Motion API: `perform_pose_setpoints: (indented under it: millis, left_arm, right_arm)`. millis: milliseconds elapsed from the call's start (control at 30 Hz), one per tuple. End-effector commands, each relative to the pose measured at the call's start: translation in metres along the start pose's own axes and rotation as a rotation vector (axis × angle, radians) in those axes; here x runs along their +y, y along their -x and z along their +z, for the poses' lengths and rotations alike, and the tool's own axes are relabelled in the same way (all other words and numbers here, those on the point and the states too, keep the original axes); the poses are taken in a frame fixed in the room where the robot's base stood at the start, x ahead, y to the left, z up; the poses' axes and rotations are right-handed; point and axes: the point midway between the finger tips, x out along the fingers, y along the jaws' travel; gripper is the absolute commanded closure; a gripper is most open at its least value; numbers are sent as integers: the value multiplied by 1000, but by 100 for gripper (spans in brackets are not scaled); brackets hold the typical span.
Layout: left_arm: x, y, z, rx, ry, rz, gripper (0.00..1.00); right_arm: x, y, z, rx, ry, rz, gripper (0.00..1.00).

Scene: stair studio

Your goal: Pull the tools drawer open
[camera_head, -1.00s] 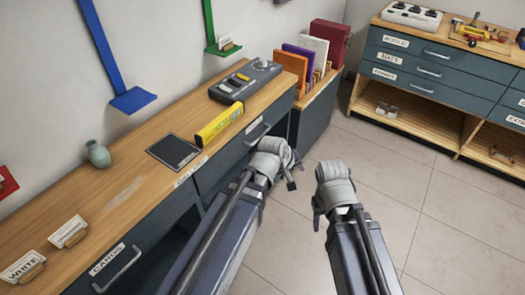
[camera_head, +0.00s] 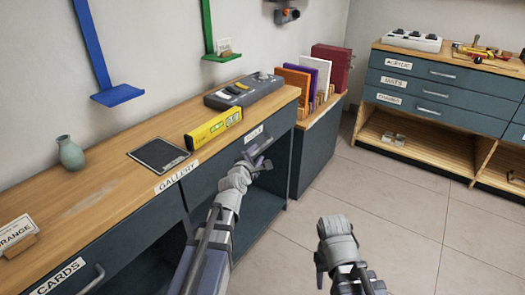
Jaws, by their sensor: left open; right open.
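The desk drawer (camera_head: 211,183) with a small label (camera_head: 254,133), too blurred to read surely, is the likely tools drawer. Its front looks flush with the desk, so it appears shut. My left gripper (camera_head: 258,160) is open in front of the right part of this drawer, below the label. It hides most of the drawer's handle, and I cannot tell whether the fingers touch or straddle it. My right gripper (camera_head: 330,245) is open and empty over the floor, right of the desk and away from the drawer.
A yellow spirit level (camera_head: 214,128), a dark pad (camera_head: 158,154), a grey control box (camera_head: 243,92) and a vase (camera_head: 70,153) stand on the desk (camera_head: 110,178). A CARDS drawer (camera_head: 50,275) is at lower left. Floor (camera_head: 400,210) to the right is clear.

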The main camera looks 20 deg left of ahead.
Motion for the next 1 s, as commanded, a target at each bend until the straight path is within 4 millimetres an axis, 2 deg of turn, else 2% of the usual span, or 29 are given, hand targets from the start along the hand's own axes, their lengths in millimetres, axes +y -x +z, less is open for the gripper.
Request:
perform_pose_setpoints:
  millis: [167, 600, 900, 1000]
  left_arm:
    - [-1, -13, 0, -1, -2, -2, 55]
    - [-1, -74, 0, -1, -4, -3, 55]
    - [-1, -77, 1, -1, -4, -3, 55]
    - [-1, -77, 1, -1, -4, -3, 64]
  right_arm:
    - [0, -3, 0, 0, 0, 0, 50]
    - [-2, -16, -1, 1, 3, -2, 50]
    - [-2, -16, -1, 1, 3, -2, 50]
    - [-2, -16, -1, 1, 3, -2, 50]
